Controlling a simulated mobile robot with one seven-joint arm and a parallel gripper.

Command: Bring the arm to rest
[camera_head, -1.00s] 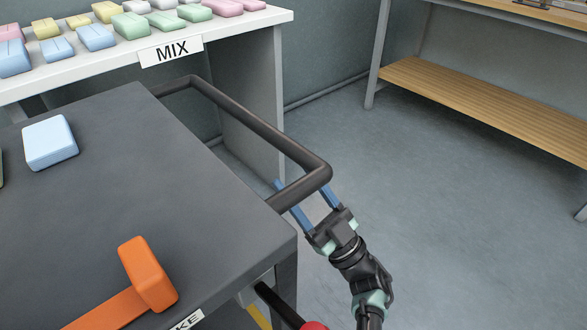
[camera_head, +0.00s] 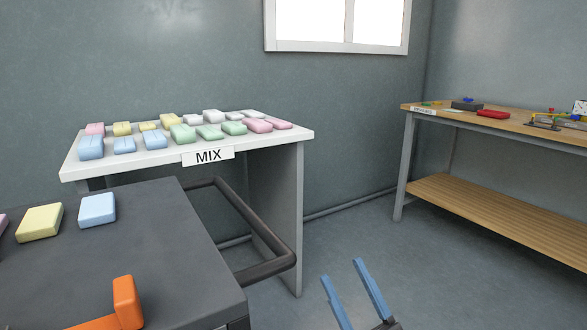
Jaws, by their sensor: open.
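My gripper (camera_head: 341,272) shows at the bottom of the head view, right of the dark handle rail. Its two blue fingers are spread apart and point up and to the left, with nothing between them. The fingers stand clear of the rail in the picture. Most of my arm below the gripper is out of view.
A dark-topped cart (camera_head: 160,250) at lower left carries soap-like blocks, an orange part (camera_head: 127,303) and a dark handle rail (camera_head: 268,268). Behind it, a white table (camera_head: 75,168) labelled MIX holds several pastel blocks. A wooden workbench (camera_head: 480,122) stands right. Floor between is open.

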